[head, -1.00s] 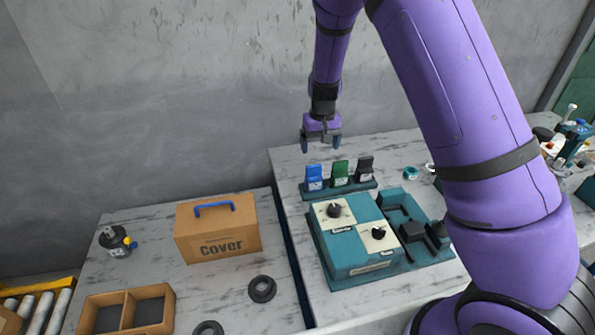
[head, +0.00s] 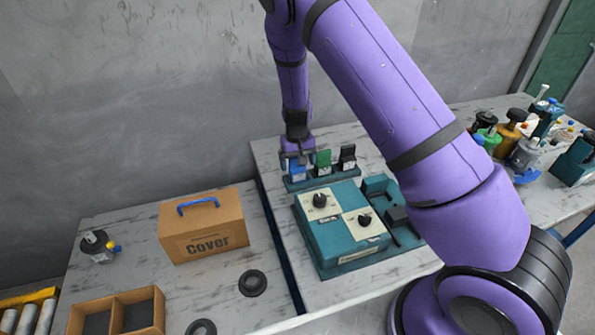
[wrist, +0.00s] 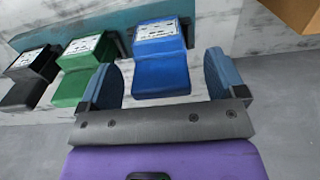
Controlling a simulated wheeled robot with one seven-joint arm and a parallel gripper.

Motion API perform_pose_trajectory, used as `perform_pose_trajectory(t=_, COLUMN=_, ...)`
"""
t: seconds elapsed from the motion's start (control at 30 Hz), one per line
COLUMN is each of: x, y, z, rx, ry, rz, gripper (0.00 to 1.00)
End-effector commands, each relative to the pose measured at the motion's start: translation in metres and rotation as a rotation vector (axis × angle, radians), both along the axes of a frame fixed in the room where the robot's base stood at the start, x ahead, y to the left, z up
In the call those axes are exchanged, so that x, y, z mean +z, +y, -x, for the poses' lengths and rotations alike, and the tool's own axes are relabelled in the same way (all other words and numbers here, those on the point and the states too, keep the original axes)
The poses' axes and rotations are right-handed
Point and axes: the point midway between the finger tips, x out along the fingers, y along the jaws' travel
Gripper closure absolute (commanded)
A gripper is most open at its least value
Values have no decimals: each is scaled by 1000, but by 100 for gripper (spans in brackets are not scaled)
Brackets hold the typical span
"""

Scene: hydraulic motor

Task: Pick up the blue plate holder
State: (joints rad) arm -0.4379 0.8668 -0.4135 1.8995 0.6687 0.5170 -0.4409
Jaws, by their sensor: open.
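The blue plate holder (head: 297,172) stands at the left end of a teal rack (head: 325,179) on the right-hand table. It also shows in the wrist view (wrist: 161,68), with a white label on its block. My gripper (head: 298,160) is at the blue holder, pointing down. In the wrist view my gripper's fingers (wrist: 163,80) are apart, one on each side of the blue holder's lower part. I cannot tell if they touch it. A green holder (head: 323,160) and a black holder (head: 347,156) stand to its right on the same rack.
In the wrist view the green holder (wrist: 85,75) is close beside one finger. A teal box with knobs (head: 342,228) stands in front of the rack. A cardboard Cover box (head: 203,228) is on the left table. Several bottles stand at the far right.

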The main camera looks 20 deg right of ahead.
Motion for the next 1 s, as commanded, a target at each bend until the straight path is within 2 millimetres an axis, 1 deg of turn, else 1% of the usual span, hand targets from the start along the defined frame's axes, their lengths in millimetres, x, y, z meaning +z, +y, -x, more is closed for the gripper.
perform_pose_trajectory(t=0.03, x=-6, y=0, z=0, rx=-1, ry=1, rz=0, gripper=11)
perform_pose_trajectory(t=0.1, x=-10, y=0, z=0, rx=0, ry=0, rz=1, gripper=11)
perform_pose_trajectory(t=0.37, x=-12, y=0, z=0, rx=0, ry=-1, rz=0, gripper=11)
perform_pose_trajectory(t=0.47, x=-12, y=0, z=0, rx=0, ry=-1, rz=0, gripper=31)
perform_pose_trajectory(t=0.5, x=-12, y=0, z=0, rx=0, ry=-1, rz=0, gripper=40)
perform_pose_trajectory(t=0.57, x=-12, y=0, z=0, rx=0, ry=-1, rz=0, gripper=54)
perform_pose_trajectory(t=0.6, x=-12, y=0, z=0, rx=0, ry=-1, rz=0, gripper=64)
perform_pose_trajectory(t=0.63, x=-12, y=0, z=0, rx=0, ry=-1, rz=0, gripper=65)
perform_pose_trajectory(t=0.87, x=-11, y=0, z=0, rx=0, ry=-1, rz=0, gripper=66)
perform_pose_trajectory(t=1.0, x=-2, y=0, z=0, rx=1, ry=-2, rz=-1, gripper=66)
